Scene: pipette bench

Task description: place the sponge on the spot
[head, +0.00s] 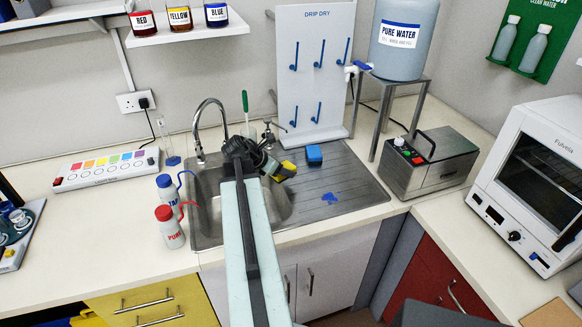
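My gripper (271,164) is above the sink, at the end of my arm. A small yellow block with a dark side, which looks like the sponge (289,168), is at its fingertips, tilted and apparently held above the sink's right edge. The fingers are small and partly hidden. The spot, a blue irregular stain (330,198), lies on the grooved steel drainboard (358,187), to the right of and nearer than the gripper. Nothing covers it.
A blue block (314,154) sits at the back of the drainboard, near the white drip-dry rack (304,100). The faucet (207,120) stands behind the sink. Two wash bottles (169,226) stand left of it. The drainboard around the stain is clear.

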